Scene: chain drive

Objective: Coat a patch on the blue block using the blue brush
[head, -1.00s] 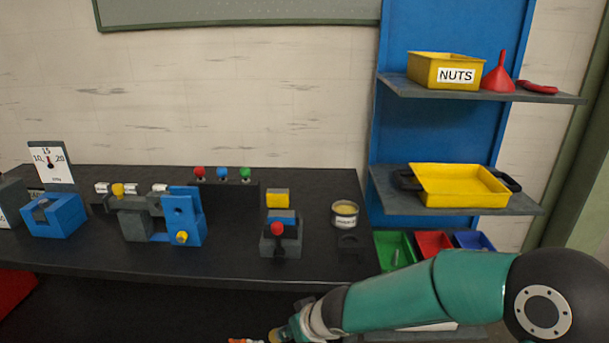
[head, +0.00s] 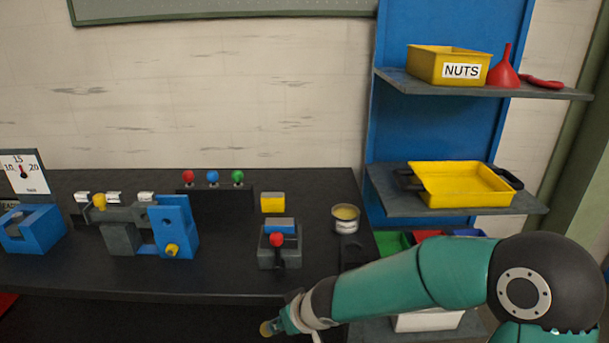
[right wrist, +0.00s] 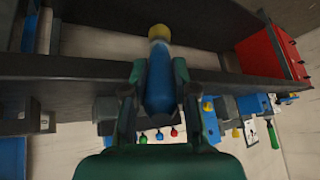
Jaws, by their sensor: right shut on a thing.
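My right gripper (head: 285,318) is below and in front of the table's front edge in the head view. In the right wrist view, its two fingers (right wrist: 157,72) are shut on the blue brush (right wrist: 159,88), whose yellowish tip (right wrist: 158,32) points away from the gripper. In the head view only the brush's tip (head: 267,328) shows. A small blue block (head: 280,226) with a pale side sits in a dark clamp (head: 280,257) with a red knob, up and apart from the brush. My left gripper is not in view.
An open tin (head: 345,219) stands right of the clamp. A half-yellow block (head: 273,202) is behind it. A blue bracket (head: 175,226) and another blue fixture (head: 32,231) stand left. Shelves (head: 458,203) with a yellow tray rise at right. The dark tabletop (head: 225,272) is clear in front.

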